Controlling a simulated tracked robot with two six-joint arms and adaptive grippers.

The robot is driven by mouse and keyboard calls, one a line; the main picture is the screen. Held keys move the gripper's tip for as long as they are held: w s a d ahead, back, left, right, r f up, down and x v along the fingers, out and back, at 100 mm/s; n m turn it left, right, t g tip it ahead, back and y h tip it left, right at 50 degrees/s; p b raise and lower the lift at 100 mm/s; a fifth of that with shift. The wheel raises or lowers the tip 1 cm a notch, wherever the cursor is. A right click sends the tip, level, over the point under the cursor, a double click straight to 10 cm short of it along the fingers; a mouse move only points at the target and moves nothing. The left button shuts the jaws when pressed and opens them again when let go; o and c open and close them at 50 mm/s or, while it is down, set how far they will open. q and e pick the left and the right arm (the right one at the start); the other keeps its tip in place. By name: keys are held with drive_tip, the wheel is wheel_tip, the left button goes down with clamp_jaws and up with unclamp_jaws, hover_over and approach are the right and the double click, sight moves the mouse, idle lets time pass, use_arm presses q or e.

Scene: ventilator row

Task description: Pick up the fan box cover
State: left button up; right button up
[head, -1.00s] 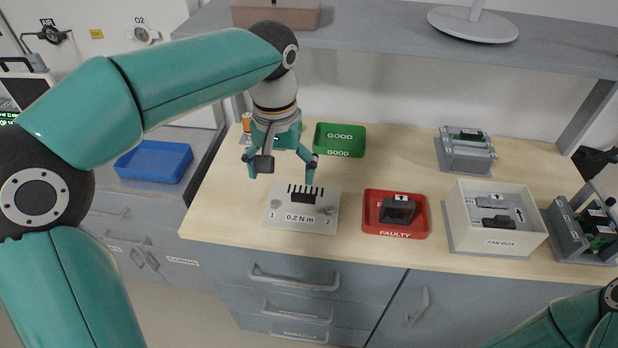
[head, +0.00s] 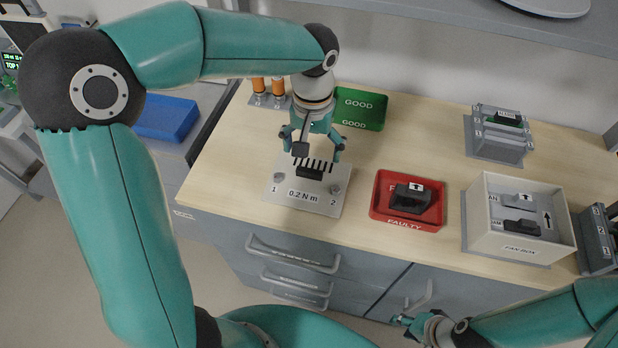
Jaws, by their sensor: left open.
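A light grey plate marked "0.2 N m" (head: 283,200) lies on the wooden worktop; it appears to be the fan box cover. It has knobs numbered 1 and 2, a row of black slots and a raised black block (head: 310,174). My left gripper (head: 313,153) is open, pointing down just above and behind the block. Its fingers straddle the slot row in the picture; I see no contact. The white fan box (head: 519,241) stands open at the right with a grey part and a black part inside. My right gripper (head: 418,327) hangs low in front of the cabinet; its jaw opening is unclear.
A red FAULTY tray (head: 403,223) holding a black part (head: 410,199) lies between plate and fan box. A green GOOD tray (head: 358,124) and orange-topped items (head: 268,90) are behind my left gripper. A grey fixture (head: 498,135) stands back right. A shelf overhangs the back.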

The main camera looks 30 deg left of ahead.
sight(309, 172)
use_arm(q)
drive_tip(key=f, duration=0.4)
drive_tip(key=s+f+p, duration=0.1)
drive_tip(key=f, duration=0.1)
drive_tip(key=shift+a, duration=0.2)
drive_tip(key=shift+f, duration=0.5)
drive_tip(key=c, duration=1.3)
drive_tip(key=shift+c, duration=0.4)
drive_tip(key=shift+r, duration=0.15)
